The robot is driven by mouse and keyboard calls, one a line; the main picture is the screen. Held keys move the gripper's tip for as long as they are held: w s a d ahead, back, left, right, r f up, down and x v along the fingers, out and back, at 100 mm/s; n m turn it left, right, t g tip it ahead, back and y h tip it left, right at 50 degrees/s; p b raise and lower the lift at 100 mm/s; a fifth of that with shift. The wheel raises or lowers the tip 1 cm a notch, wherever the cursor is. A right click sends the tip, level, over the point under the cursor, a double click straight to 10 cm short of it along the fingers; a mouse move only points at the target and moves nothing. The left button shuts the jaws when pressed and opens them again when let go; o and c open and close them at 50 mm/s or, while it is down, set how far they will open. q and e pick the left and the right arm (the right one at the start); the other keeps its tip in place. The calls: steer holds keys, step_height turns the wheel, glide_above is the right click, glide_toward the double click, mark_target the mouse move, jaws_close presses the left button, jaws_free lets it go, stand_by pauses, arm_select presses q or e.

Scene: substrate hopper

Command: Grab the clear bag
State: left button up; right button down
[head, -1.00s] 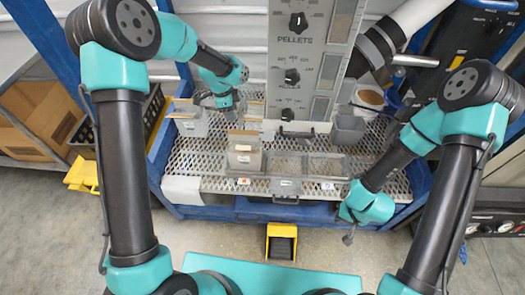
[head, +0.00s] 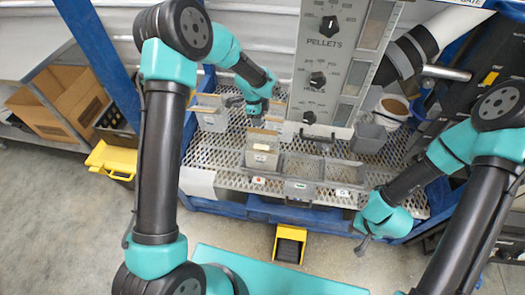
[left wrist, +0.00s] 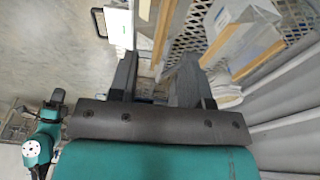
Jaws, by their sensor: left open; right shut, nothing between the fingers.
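A clear-walled bin (head: 262,158) with a brown strip along its top stands on the perforated tray. A similar clear bin (head: 211,120) stands to its left. I cannot tell a separate clear bag from these clear walls. The left wrist view shows clear sheets (left wrist: 228,42) with brown edges beyond the fingers. My left gripper (head: 255,117) is above and behind the middle bin, pointing down. My right gripper (head: 362,245) is shut and empty, low at the tray's front right edge.
The pellet hopper panel (head: 326,62) with knobs rises behind the tray (head: 208,160). Empty grey bins (head: 302,167) stand right of the middle bin, and a grey scoop-like cup (head: 369,136) behind them. A white bucket (head: 391,110) is at the back right. A yellow pedal (head: 289,245) is on the floor.

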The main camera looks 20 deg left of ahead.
mark_target(262, 131)
arm_select(q)
steer(key=f, duration=0.4)
steer(key=shift+d+f, duration=0.35)
steer(key=shift+f, duration=0.05)
steer(key=shift+w+d+f, duration=0.15)
steer(key=shift+d+f, duration=0.05)
steer(key=shift+f, duration=1.1)
steer(key=shift+w+d+f, duration=0.1)
steer(key=shift+d+f, duration=0.05)
steer(key=shift+f, duration=1.15)
steer(key=shift+f, duration=0.2)
jaws_close()
